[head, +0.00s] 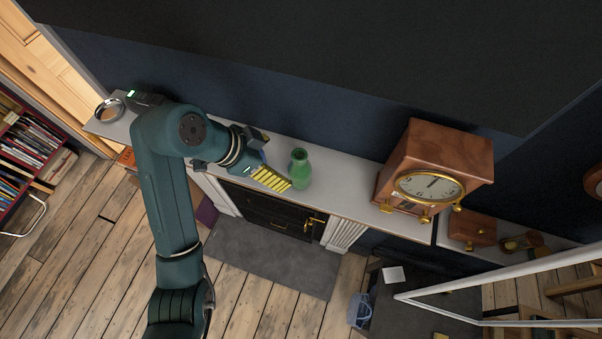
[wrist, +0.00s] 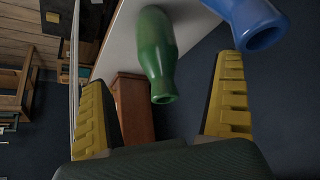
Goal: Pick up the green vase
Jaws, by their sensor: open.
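The green vase (head: 300,172) stands upright on the white mantel shelf (head: 345,200), just right of my gripper's fingertips in the head view. My gripper (head: 284,184) is open and empty, with its yellow-padded fingers pointing right toward the vase. In the wrist view the green vase (wrist: 157,50) shows in the gap between the two fingers of my gripper (wrist: 162,75), its mouth toward the camera. I see no finger touching it. A blue vase (wrist: 252,22) is close beside the green one, near the right finger. It is mostly hidden behind my gripper in the head view.
A wooden clock (head: 432,172) stands on the shelf to the right, with bare shelf between it and the green vase. A dark wall (head: 340,155) runs behind the shelf. A round dish (head: 109,110) sits at the shelf's left end. A fireplace (head: 268,212) is below.

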